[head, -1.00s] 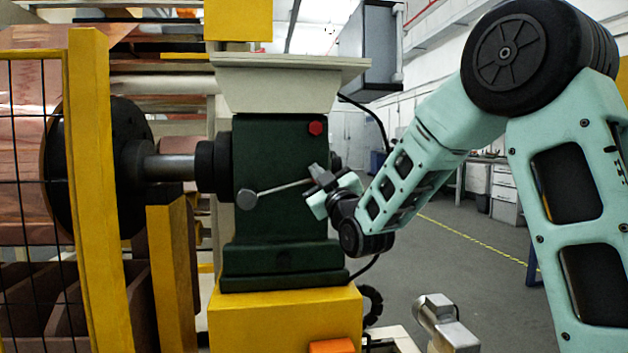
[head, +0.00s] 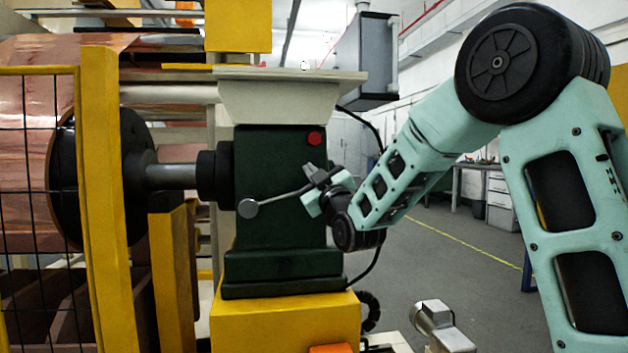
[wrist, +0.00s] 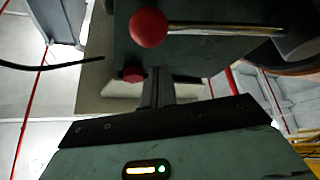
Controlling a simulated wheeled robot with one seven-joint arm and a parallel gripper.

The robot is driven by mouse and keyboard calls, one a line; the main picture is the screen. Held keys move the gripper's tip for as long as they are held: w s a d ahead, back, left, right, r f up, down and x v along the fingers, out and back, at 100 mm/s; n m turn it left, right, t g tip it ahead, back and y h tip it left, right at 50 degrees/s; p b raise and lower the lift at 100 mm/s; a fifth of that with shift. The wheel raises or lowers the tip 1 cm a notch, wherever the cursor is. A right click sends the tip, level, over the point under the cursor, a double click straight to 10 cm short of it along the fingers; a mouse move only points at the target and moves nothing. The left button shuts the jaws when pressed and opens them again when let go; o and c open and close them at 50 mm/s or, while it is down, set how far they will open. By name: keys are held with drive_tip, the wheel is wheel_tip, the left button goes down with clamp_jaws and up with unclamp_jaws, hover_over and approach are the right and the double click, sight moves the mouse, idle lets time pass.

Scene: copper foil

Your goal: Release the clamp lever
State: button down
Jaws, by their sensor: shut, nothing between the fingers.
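The clamp lever (head: 280,198) is a thin silver rod on the front of the dark green block (head: 280,240). It rises to the right from a grey round pivot. In the wrist view the lever (wrist: 215,29) runs right from a red ball knob (wrist: 148,28). My gripper (head: 314,172) is at the lever's right end in the head view and hides the knob there. In the wrist view my gripper's fingers (wrist: 155,90) are shut together and empty, just below the knob in the picture. I cannot tell whether they touch the lever.
A red hexagonal button (head: 314,138) sits on the block just above my gripper; it also shows in the wrist view (wrist: 133,73). A copper roll (head: 28,180) and yellow guard posts (head: 103,200) stand at left. A black cable hangs behind the block.

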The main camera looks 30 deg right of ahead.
drive_tip(key=a+v, duration=0.1)
drive_tip(key=v, duration=0.8)
drive_tip(key=shift+s, duration=0.45)
drive_tip(key=shift+r, duration=0.1)
drive_tip(key=s+a+f+g+y, duration=0.2)
drive_tip(key=s+a+f+g, duration=0.1)
drive_tip(key=a+f+g, duration=0.45)
drive_tip(key=s+a+f+g+y, duration=0.3)
drive_tip(key=a+f+g, duration=0.1)
drive_tip(key=a+f, duration=0.55)
drive_tip(key=s+a+f+g+h, duration=0.1)
drive_tip(key=s+f+g, duration=0.25)
drive_tip(key=s, duration=0.45)
drive_tip(key=s+a+f+g+h, duration=0.15)
drive_tip(key=s+g, duration=0.25)
drive_tip(key=s, duration=0.5)
drive_tip(key=s+a+f+g+h, duration=0.1)
drive_tip(key=s+f+g, duration=0.25)
drive_tip(key=s, duration=0.45)
wheel_tip(320, 180, up, 30)
drive_tip(key=s+p, duration=0.1)
drive_tip(key=p, duration=2.9)
drive_tip(key=shift+s+d+n+g, duration=0.35)
drive_tip(key=shift+s+n, duration=0.05)
